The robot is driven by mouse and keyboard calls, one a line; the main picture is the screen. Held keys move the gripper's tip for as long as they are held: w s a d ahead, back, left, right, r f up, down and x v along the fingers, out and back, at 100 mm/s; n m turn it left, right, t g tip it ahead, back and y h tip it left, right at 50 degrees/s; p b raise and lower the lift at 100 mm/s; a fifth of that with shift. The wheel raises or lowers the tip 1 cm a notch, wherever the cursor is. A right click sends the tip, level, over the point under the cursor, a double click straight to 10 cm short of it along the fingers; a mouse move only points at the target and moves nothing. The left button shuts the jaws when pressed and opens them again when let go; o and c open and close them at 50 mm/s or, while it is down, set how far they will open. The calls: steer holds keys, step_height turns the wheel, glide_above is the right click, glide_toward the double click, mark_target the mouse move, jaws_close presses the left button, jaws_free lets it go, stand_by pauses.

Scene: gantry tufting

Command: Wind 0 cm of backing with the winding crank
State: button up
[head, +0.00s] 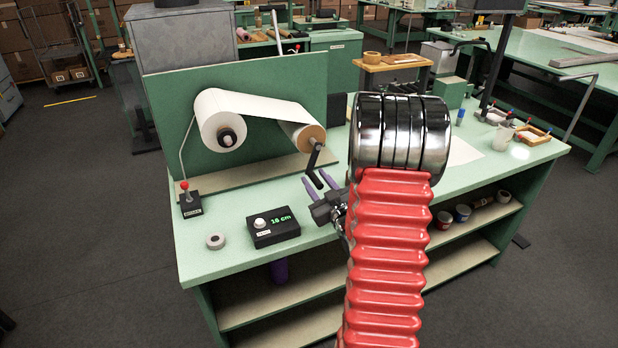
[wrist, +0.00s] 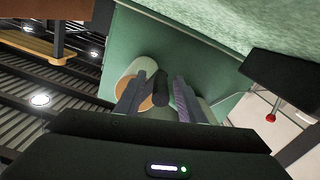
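The winding crank (head: 315,157) is a dark arm on the end of the right-hand roll (head: 303,137), with its handle pointing toward me. White backing (head: 258,107) runs from the large left roll (head: 209,123) to that roll. My gripper (head: 319,184) has purple fingers and is at the crank handle. In the wrist view, the fingers of my gripper (wrist: 160,80) are apart, with the dark crank handle (wrist: 160,92) between them; narrow gaps seem to show on both sides. A black counter box (head: 274,230) has a green display that seems to read 16 cm.
A red-knobbed lever (head: 188,197) on a black base stands at the bench's left, and a grey tape roll (head: 215,241) lies near the front edge. A green upright panel (head: 165,100) stands behind the rolls. My red arm hides the bench's middle. A cup (head: 501,139) stands at the right.

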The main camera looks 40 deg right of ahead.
steer(key=shift+w, duration=0.2)
jaws_close()
stand_by(0.4)
steer(key=shift+d, duration=0.15)
